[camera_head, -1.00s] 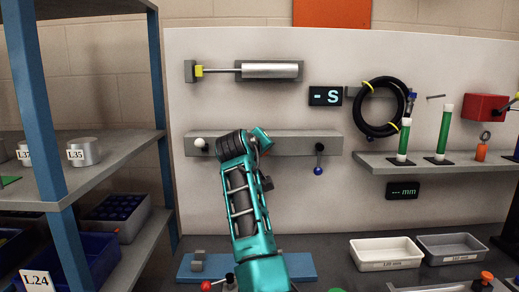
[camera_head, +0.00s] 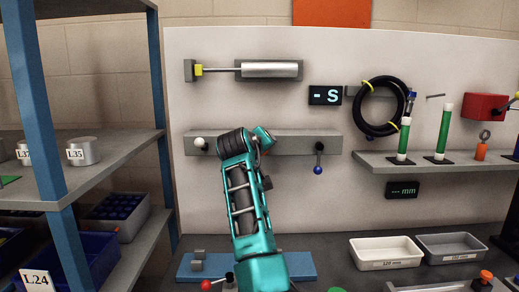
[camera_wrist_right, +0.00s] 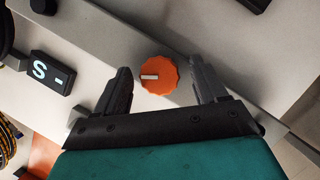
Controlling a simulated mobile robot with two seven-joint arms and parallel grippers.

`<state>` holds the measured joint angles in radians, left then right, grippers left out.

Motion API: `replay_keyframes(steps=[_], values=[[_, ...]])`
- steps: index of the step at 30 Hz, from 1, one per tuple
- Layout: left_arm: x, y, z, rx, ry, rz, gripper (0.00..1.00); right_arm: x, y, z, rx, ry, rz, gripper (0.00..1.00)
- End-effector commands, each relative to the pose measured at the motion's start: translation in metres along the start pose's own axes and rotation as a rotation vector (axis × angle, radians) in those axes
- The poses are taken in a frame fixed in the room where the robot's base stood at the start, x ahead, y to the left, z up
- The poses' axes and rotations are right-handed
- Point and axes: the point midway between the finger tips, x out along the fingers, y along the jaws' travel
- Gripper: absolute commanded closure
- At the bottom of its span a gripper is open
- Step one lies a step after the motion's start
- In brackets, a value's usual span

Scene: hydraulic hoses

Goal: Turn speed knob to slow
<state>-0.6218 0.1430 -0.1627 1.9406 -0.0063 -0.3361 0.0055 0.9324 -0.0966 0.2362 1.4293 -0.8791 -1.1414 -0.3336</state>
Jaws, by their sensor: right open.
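An orange knob (camera_wrist_right: 159,75) with a white pointer mark shows in the right wrist view. It sits on the grey bar (camera_head: 302,141) on the panel, and in the head view my arm hides it. My right gripper (camera_wrist_right: 162,84) is open, with one finger on each side of the knob; I cannot tell whether either finger touches it. The pointer mark lies roughly level, toward the left of the knob in the wrist view. My left gripper is not in view.
A white-knobbed lever (camera_head: 201,143) and a blue-tipped lever (camera_head: 318,168) flank the knob's place on the bar. A cylinder (camera_head: 270,70) and a display reading "- S" (camera_head: 325,96) are above. A black hose coil (camera_head: 382,107) hangs to the right. Blue-posted shelving (camera_head: 32,100) stands left.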

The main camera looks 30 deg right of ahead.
Motion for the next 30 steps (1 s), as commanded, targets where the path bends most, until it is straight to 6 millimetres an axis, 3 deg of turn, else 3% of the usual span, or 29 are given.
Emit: replay_keyframes(steps=[8, 11, 21, 30], values=[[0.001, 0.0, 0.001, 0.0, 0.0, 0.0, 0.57, -0.008, -0.001, -0.001, -0.001, 0.003, 0.0, 0.29], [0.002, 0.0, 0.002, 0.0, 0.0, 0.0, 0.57, -0.022, -0.001, 0.0, 0.001, 0.004, 0.0, 0.29], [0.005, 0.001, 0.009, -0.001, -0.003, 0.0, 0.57, -0.096, -0.001, 0.0, 0.002, 0.003, -0.001, 0.29], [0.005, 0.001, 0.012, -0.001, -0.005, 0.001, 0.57, -0.128, 0.0, 0.0, 0.0, 0.0, -0.001, 0.29]])
